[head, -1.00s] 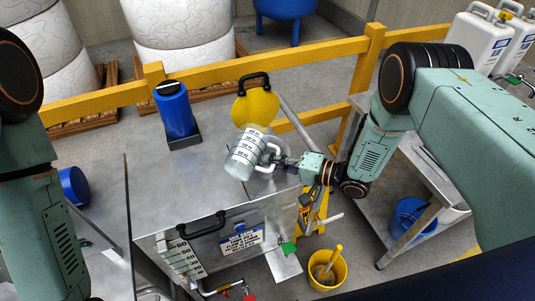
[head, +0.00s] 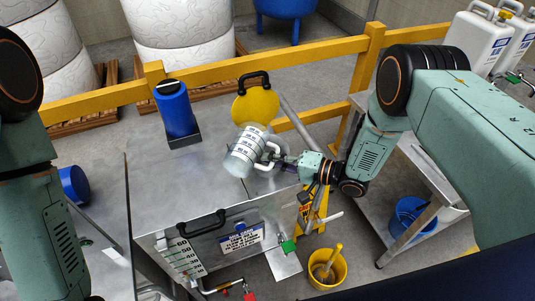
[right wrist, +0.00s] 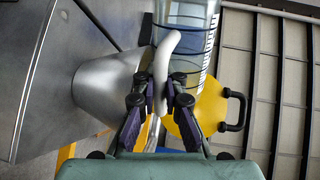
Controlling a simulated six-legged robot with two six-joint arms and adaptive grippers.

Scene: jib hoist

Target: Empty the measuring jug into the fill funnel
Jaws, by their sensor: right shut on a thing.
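The clear measuring jug (head: 245,150) with dark scale marks hangs tilted above the steel tank top (head: 190,190) in the head view. My right gripper (head: 284,162) is shut on its white handle. The right wrist view shows both fingers (right wrist: 160,103) around the handle and part of the jug (right wrist: 192,48). A grey metal funnel cone (right wrist: 105,88) is left of the fingers there; the jug and gripper mostly hide it in the head view. I cannot tell how much liquid the jug holds. My left arm is at the left edge, its gripper out of sight.
A yellow round lid (head: 257,104) with a black handle stands raised behind the jug. A blue canister (head: 176,112) is at the tank's back. A yellow rail (head: 310,62) runs behind. A yellow bucket (head: 327,268) stands on the floor, right of the tank.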

